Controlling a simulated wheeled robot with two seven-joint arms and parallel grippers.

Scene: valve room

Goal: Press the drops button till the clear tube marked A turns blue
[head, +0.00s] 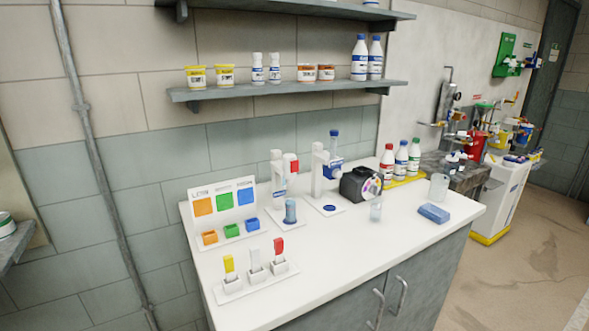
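No mark A is legible. A small clear vessel (376,209) stands on the white bench in front of a black device with a round multicoloured face (369,186). A bluish cylinder (290,210) stands on the base of the left white stand (277,178), which has a red part. The right white stand (317,172) holds a blue-labelled bottle (333,162), and a dark blue disc (328,208) lies on its base. I cannot tell which part is the drops button. Neither gripper is in view.
The white bench (330,275) is clear at the front. Colour cards (225,203), small coloured bins (231,230) and holders with yellow, white and red pieces (255,268) stand at left. A blue block (434,213), clear beaker (438,187) and capped bottles (401,160) are at right.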

